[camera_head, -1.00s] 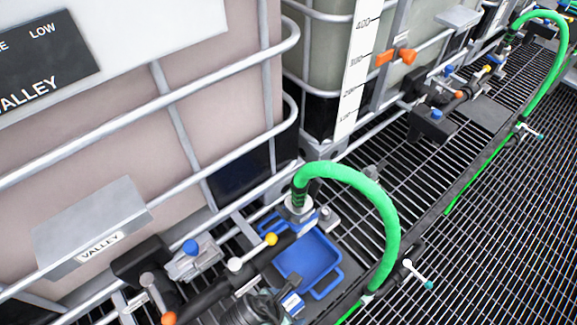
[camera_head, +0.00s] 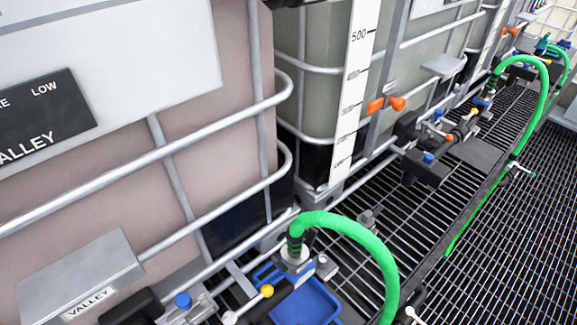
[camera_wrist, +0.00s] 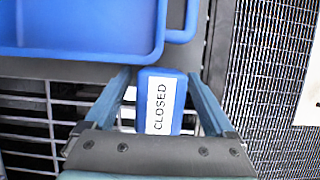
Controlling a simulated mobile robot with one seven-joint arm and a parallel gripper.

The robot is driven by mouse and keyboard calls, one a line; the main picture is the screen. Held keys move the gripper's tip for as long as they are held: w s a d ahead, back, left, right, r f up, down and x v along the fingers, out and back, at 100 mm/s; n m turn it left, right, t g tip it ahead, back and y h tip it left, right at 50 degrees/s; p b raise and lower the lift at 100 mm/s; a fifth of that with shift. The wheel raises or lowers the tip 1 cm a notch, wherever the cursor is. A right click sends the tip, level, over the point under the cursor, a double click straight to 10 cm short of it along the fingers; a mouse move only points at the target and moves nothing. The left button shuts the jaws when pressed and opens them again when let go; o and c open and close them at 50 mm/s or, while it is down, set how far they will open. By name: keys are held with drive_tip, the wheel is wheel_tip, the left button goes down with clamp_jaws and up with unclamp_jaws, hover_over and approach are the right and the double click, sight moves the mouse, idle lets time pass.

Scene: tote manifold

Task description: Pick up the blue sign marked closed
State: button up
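The blue sign (camera_wrist: 161,101) shows in the wrist view with a white label reading CLOSED. It lies between the two fingers of my gripper (camera_wrist: 161,82). The fingers stand apart on either side of it, with a narrow gap at the left; whether the right finger touches it I cannot tell. The sign's lower end is hidden behind the gripper body. In the head view neither the gripper nor this sign shows clearly.
A blue tray (camera_head: 303,304) lies by the green hose (camera_head: 365,240); its edge (camera_wrist: 85,48) fills the wrist view's upper left. A yellow-knobbed valve (camera_head: 267,291) is beside it. Large caged totes (camera_head: 200,90) stand at the left. Dark grating (camera_head: 500,240) lies at the right.

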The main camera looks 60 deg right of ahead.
clamp_jaws()
idle(0.3)
